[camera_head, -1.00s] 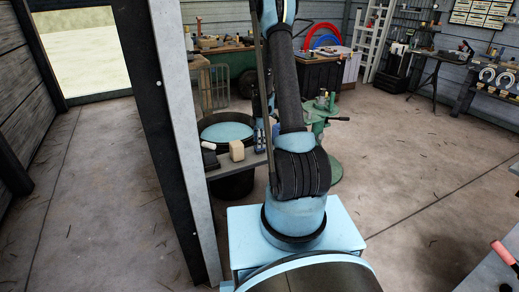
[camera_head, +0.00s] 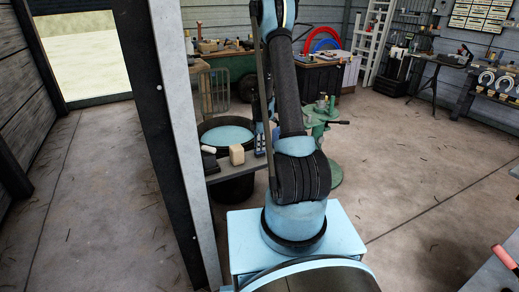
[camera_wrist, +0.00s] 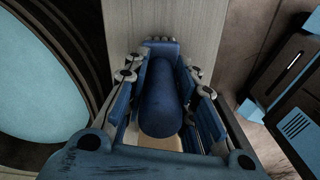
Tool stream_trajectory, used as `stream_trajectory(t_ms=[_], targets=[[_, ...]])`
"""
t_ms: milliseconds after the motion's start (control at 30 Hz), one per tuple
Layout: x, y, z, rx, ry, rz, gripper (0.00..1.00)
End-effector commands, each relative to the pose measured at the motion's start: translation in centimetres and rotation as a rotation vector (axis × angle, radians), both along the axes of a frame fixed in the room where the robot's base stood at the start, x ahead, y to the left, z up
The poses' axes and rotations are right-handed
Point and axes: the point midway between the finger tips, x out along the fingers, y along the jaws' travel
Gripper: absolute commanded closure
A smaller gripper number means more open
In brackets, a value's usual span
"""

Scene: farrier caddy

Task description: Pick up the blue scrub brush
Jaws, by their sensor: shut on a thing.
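The blue scrub brush (camera_wrist: 160,108) shows in the wrist view as a dark blue rounded body between the fingers of my gripper (camera_wrist: 166,72). The fingers are shut on its two sides. A pale tan patch shows beneath its near end; I cannot tell if it is part of the brush. The brush lies over a narrow grey board (camera_wrist: 160,18), and I cannot tell if it touches it.
A dark round tub of light blue water (camera_head: 226,135) stands left of the board, with a tan block (camera_head: 237,154) near it. A green stand (camera_head: 325,125) is behind my arm. A post (camera_head: 176,130) rises close on the left. Open floor lies to the right.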

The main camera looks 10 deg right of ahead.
Motion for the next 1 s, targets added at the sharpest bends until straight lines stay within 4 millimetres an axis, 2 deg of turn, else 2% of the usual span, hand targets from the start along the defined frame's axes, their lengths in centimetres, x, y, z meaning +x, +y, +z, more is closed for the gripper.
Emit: stream_trajectory(t_ms=[600,800,1000], targets=[[0.0,0.0,8.4,0.0,0.0,0.0,1.0],[0.0,0.0,9.5,0.0,0.0,0.0,1.0],[0.0,0.0,9.7,0.0,0.0,0.0,1.0]])
